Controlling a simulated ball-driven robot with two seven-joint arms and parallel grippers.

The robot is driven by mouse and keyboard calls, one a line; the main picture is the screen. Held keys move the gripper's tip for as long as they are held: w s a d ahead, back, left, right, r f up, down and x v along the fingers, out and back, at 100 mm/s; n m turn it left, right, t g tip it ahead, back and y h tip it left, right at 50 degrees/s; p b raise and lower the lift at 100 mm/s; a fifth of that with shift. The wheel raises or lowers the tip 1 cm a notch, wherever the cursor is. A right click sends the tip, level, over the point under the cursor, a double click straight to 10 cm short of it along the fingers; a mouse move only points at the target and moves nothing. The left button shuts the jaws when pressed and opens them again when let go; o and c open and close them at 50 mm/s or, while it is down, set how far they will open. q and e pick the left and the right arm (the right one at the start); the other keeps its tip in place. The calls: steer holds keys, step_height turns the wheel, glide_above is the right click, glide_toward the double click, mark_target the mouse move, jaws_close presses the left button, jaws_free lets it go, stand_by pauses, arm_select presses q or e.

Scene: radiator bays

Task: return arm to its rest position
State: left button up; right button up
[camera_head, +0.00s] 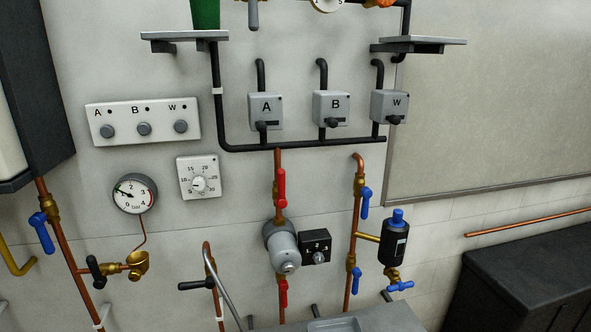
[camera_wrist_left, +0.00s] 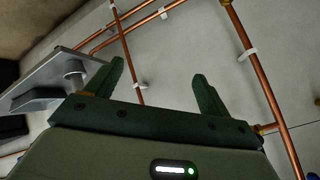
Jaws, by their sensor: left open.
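My left gripper (camera_wrist_left: 158,70) shows in the left wrist view. Its two dark green fingers stand wide apart with nothing between them. Behind them are a pale wall and copper pipes (camera_wrist_left: 260,75), apart from the fingers as far as I can tell. A grey bracket or shelf (camera_wrist_left: 50,85) is at the left of that view, close beside the left finger; whether they touch I cannot tell. Neither of my grippers shows in the head view, and my right gripper is in no view.
The head view shows a wall with a pressure gauge (camera_head: 134,193), a thermostat dial (camera_head: 198,177), a pump (camera_head: 281,246), a blue-capped black filter (camera_head: 395,238) and switch boxes A (camera_head: 265,111), B and W. Shelves (camera_head: 424,45) jut out above. A dark cabinet (camera_head: 530,285) stands at lower right.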

arm_select(q)
steer(key=s+d+f+g+b, duration=0.1)
steer(key=s+d+f, duration=0.4)
steer(key=s, duration=0.9)
steer(key=s+d+f+n+g+h+b, duration=0.1)
steer(key=s+d+f+g, duration=0.3)
steer(key=s+f, duration=0.6)
steer(key=s+d+f+g+h+b, duration=0.1)
steer(key=s+d+f+g+b, duration=0.2)
steer(key=s, duration=1.7)
step_height(320, 180, down, 5)
steer(key=d, duration=0.2)
steer(key=shift+d, duration=0.3)
